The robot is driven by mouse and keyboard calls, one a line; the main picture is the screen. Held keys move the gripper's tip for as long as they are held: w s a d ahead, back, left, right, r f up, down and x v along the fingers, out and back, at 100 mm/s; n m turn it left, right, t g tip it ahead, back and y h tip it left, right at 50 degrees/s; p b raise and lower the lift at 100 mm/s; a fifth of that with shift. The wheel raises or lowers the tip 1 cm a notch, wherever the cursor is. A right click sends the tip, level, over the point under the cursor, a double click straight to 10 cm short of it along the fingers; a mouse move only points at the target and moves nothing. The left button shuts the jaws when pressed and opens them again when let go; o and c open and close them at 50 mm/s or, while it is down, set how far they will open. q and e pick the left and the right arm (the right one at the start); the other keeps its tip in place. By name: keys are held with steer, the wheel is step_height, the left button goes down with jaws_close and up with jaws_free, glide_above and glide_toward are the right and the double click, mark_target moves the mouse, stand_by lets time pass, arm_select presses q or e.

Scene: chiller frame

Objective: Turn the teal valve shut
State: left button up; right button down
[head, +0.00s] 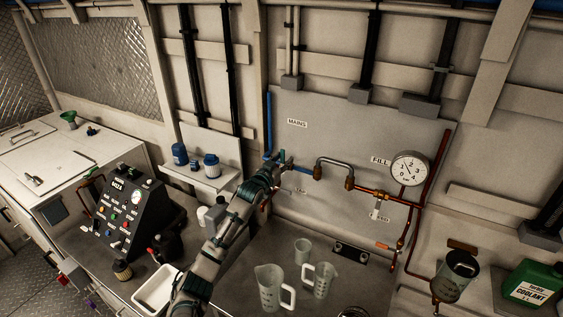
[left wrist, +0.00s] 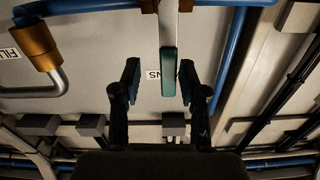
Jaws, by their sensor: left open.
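The teal valve handle (left wrist: 168,72) shows in the left wrist view as a teal grip on a pale metal lever. It lies between the two dark fingers of my left gripper (left wrist: 158,72), nearer the right finger, with gaps on both sides. In the head view my left gripper (head: 277,165) is at the wall panel, by the blue pipe below the MAINS label (head: 298,123). My left gripper is open and holds nothing. My right gripper is not in view.
Right of the gripper are a bent metal hose (head: 334,163), copper pipes (head: 375,192) and a pressure gauge (head: 410,168). Clear jugs (head: 268,289) stand on the counter below.

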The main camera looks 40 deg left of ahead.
arm_select(q)
steer(key=s+d, duration=0.1)
steer(key=s, duration=1)
steer(key=shift+s+d, duration=0.15)
steer(key=shift+s, duration=0.25)
steer(key=shift+f, duration=0.1)
